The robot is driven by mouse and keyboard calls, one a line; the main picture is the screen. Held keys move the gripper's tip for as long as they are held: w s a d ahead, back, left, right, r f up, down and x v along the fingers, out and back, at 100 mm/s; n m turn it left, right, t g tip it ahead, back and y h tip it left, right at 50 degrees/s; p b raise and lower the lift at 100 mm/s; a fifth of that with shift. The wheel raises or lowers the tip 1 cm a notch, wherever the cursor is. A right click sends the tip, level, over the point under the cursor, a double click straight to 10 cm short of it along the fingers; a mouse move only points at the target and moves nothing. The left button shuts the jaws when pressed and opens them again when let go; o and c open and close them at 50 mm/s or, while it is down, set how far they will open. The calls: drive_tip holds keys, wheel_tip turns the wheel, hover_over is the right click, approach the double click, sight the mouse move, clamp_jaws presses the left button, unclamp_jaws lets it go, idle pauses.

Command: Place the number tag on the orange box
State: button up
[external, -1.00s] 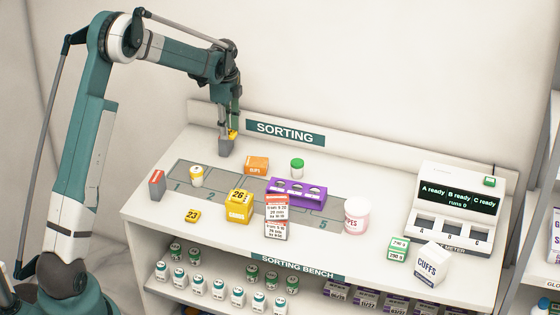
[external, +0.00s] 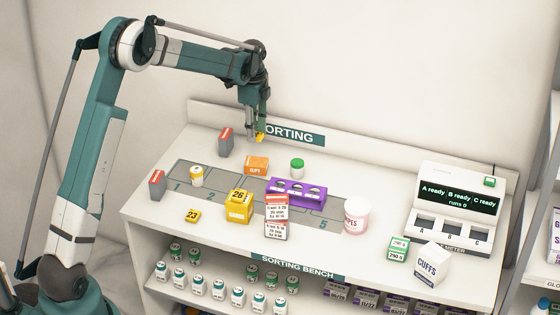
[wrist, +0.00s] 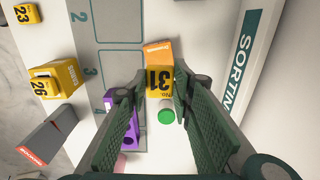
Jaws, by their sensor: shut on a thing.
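My gripper (external: 259,134) is shut on a yellow number tag marked 31 (wrist: 159,80). It holds the tag above the back of the bench, near the SORTING sign. The tag also shows as a small yellow patch in the external view (external: 260,138). The orange box (external: 257,165) stands on the bench below and in front of my gripper, apart from it in the external view. In the wrist view the orange box (wrist: 158,50) shows just beyond the tag, which partly covers it.
A green-capped bottle (external: 297,169) stands right of the orange box, and a purple holder (external: 297,194) in front. A grey-and-red box (external: 225,142) is at back left. A yellow 26 box (external: 239,206) and a 23 tag (external: 193,215) are nearer the front.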

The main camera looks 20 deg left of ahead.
hover_over(255, 161)
drive_tip(key=shift+s+f, duration=0.1)
drive_tip(key=shift+f, duration=2.85)
drive_tip(key=shift+f, duration=0.1)
drive_tip(key=shift+f, duration=1.75)
drive_tip(key=shift+f, duration=0.2)
drive_tip(key=o, duration=0.8)
drive_tip(key=shift+r, duration=0.25)
wheel_tip(255, 161, up, 12)
drive_tip(key=shift+f, duration=0.1)
